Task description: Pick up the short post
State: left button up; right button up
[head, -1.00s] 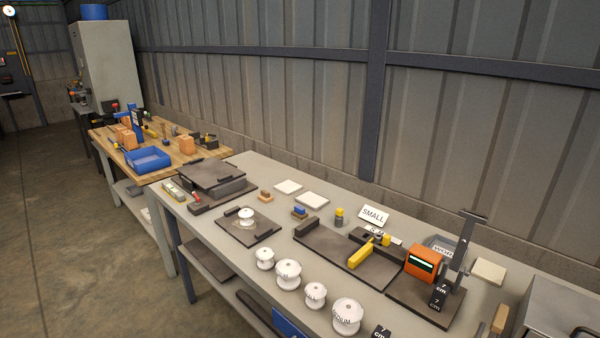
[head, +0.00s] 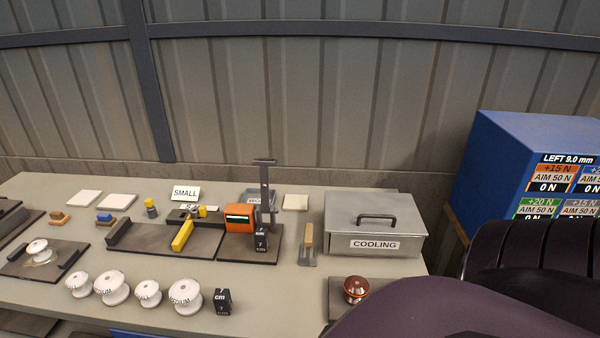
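Several white ribbed insulator pieces stand along the front of the grey bench: one at the left (head: 79,284), a wider one (head: 111,288), a small one (head: 148,293) and a large one with lettering (head: 185,297). Another white piece (head: 38,249) sits on a dark plate at the far left. A brown, shiny insulator piece (head: 355,289) stands at the front right, partly hidden by a dark rounded shape. No piece is readably labelled as the short post, so I cannot tell which it is. Neither gripper shows.
A black "7 cm" block (head: 222,301) stands beside the large white piece. Behind are an orange gauge (head: 239,218), a yellow-handled fixture (head: 183,235) and a "SMALL" sign (head: 185,193). A metal "COOLING" box (head: 375,228) and blue cabinet (head: 530,175) stand right. The bench's front middle-right is clear.

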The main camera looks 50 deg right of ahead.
aim_at(261, 234)
jog(key=z, duration=0.45)
jog(key=j+z, duration=0.1)
jog(key=z, duration=0.4)
jog(key=k+z, duration=0.1)
jog(key=z, duration=0.35)
jog(key=k+j+u, duration=0.1)
jog(key=j, duration=0.15)
jog(key=j+u, duration=0.1)
jog(key=k+j, duration=0.05)
jog(key=j, duration=0.05)
